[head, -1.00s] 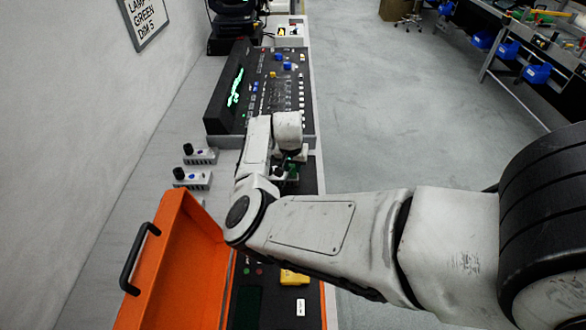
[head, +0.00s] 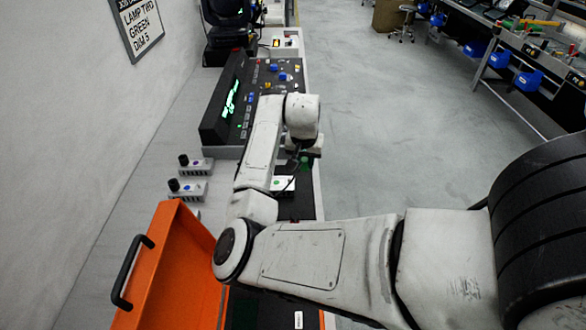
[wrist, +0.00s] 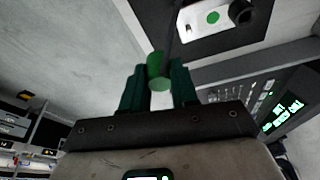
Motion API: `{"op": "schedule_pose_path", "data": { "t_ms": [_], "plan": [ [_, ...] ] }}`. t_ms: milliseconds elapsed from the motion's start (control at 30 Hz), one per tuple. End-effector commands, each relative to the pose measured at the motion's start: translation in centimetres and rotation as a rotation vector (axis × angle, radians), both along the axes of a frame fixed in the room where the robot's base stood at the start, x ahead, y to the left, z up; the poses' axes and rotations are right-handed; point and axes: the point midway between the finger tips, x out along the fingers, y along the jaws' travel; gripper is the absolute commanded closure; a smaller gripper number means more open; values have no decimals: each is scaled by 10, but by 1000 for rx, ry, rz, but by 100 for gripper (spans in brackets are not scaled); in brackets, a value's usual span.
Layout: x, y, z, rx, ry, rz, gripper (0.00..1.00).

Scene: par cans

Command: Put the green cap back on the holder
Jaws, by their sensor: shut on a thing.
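My gripper (wrist: 157,88) is shut on the green cap (wrist: 157,72), which sticks out beyond the fingertips in the wrist view. In the head view the green cap (head: 305,162) hangs below my wrist, at the right edge of the bench. The holder (wrist: 196,20) is a white plate with a green dot and a black knob or socket. It lies beyond and to the right of the cap in the wrist view, apart from it. In the head view the holder (head: 284,184) is partly hidden by my arm.
Two similar plates with black knobs, one (head: 196,163) behind the other (head: 187,189), sit left of my arm. An orange case lid (head: 175,270) stands at lower left. A control console (head: 232,105) with green display lies beyond. Open floor (head: 390,120) is on the right.

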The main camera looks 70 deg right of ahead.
Motion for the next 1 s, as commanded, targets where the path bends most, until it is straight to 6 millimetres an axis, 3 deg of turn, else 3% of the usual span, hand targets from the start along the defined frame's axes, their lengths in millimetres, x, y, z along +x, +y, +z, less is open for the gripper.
{"op": "schedule_pose_path", "data": {
  "t_ms": [100, 400, 600, 1000],
  "plan": [
    [-28, 5, 8, -4, 2, -4, 100],
    [-73, 16, 29, 1, 3, -3, 100],
    [-82, 18, 38, 2, 2, -1, 100],
    [-82, 19, 55, 2, 3, 0, 100]
  ]
}}
